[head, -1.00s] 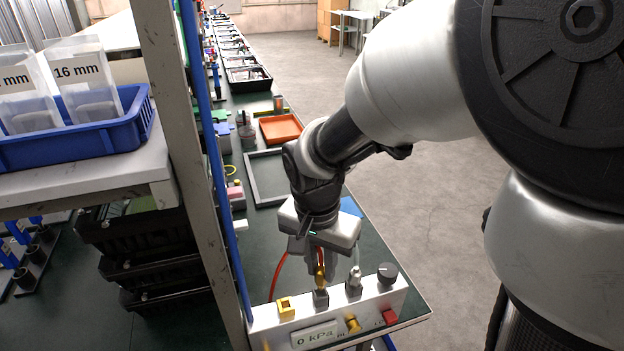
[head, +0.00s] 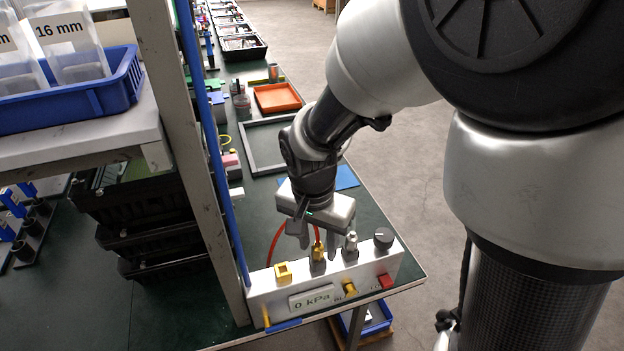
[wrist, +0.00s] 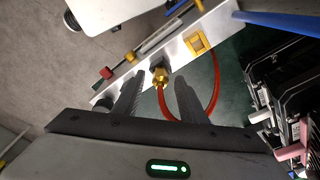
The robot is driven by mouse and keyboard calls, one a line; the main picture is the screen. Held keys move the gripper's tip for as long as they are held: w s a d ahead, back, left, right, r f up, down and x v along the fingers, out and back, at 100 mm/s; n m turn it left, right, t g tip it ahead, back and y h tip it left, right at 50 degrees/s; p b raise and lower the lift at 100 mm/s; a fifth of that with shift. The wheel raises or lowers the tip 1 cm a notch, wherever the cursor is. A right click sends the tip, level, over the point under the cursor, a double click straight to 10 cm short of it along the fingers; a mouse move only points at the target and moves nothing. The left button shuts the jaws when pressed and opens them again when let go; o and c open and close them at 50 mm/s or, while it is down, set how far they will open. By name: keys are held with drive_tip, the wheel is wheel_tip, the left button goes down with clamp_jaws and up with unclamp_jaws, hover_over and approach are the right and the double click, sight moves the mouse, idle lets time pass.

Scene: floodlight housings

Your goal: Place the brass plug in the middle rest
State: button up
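The brass plug (head: 318,252) stands upright in the grey middle rest (head: 318,267) on top of the white panel box (head: 262,291). A red hose (head: 275,243) runs from the plug and loops behind the box. My gripper (head: 319,250) is open above the box, one finger on each side of the plug. In the wrist view the brass plug (wrist: 160,76) lies between the open fingertips, with a gap to each.
A black knob (head: 383,238) and red button (head: 386,281) are at the box's right end. The display (head: 312,297) reads 0 kPa. A shelf post (head: 190,150) stands close on the left. A grey frame (head: 252,167) and orange tray (head: 277,97) lie farther back.

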wheel_tip(320, 180, up, 12)
drive_tip(key=s+p, duration=0.1)
drive_tip(key=p, duration=0.1)
drive_tip(key=s+d+r+n+t, duration=0.4)
drive_tip(key=s+d+r, duration=0.3)
drive_tip(key=s+d, duration=0.2)
drive_tip(key=shift+d+r+n+y, duration=0.3)
drive_tip(key=shift+d+r+n, duration=0.05)
drive_tip(key=shift+d+n, duration=0.55)
drive_tip(key=shift+s+a, duration=0.1)
